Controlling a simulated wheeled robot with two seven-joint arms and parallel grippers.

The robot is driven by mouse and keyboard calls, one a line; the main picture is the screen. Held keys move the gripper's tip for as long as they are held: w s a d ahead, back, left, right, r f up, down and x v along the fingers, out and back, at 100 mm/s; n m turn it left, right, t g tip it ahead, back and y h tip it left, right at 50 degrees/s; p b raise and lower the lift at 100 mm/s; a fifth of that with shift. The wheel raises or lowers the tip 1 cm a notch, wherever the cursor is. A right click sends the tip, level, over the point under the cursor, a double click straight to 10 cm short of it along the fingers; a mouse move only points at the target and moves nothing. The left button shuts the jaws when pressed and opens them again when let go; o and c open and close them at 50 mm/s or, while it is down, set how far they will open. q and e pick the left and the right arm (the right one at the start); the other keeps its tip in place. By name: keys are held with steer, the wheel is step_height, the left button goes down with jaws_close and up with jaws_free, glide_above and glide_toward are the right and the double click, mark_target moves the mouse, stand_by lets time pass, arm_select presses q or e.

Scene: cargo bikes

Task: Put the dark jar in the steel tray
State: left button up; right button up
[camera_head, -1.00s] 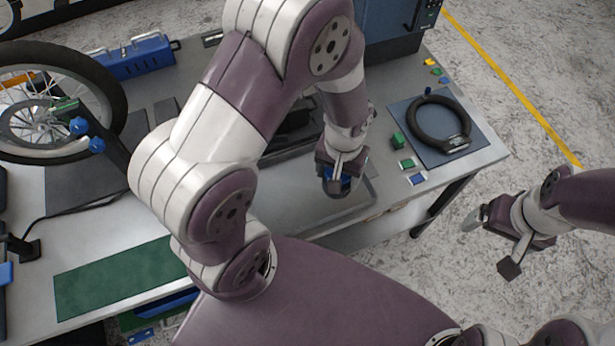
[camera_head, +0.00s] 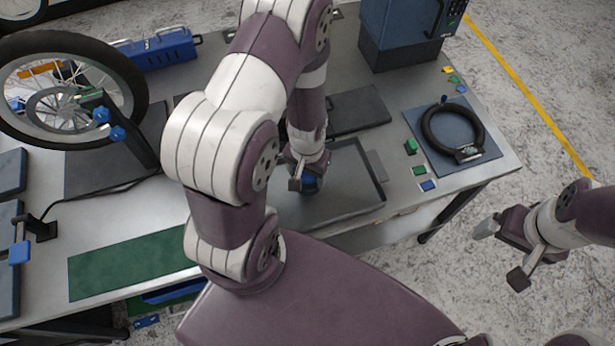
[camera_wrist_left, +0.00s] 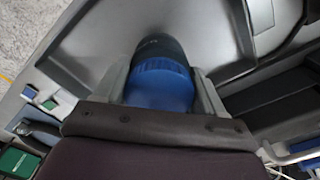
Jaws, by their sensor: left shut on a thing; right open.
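The dark jar (camera_wrist_left: 160,47) has a blue lid (camera_wrist_left: 158,86) toward me in the left wrist view. My left gripper (camera_head: 306,178) is shut on it, with a finger on each side. The tray is a shallow grey tray at the table's front edge. My arm hides its left part. I cannot tell whether the jar touches the tray floor. My right gripper (camera_head: 502,252) is open and empty, off the table's right side.
A black ring (camera_head: 452,130) lies on a blue mat to the right, beside small green and blue blocks (camera_head: 428,186). A dark flat pad (camera_head: 352,110) lies behind the tray. A spoked wheel (camera_head: 68,88) and a green mat (camera_head: 130,255) are on the left.

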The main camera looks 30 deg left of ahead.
arm_select(q)
steer(key=shift+f, duration=1.75)
steer(key=shift+f, duration=0.15)
steer(key=o, duration=1.1)
steer(key=shift+o, duration=0.2)
steer(key=r, duration=1.3)
steer(key=shift+d+r, duration=0.25)
steer(key=shift+d, duration=0.05)
steer(key=s+d+r+m+t, duration=0.1)
steer(key=d+r, duration=0.2)
steer(key=r, duration=0.5)
steer(key=shift+s+d, duration=0.4)
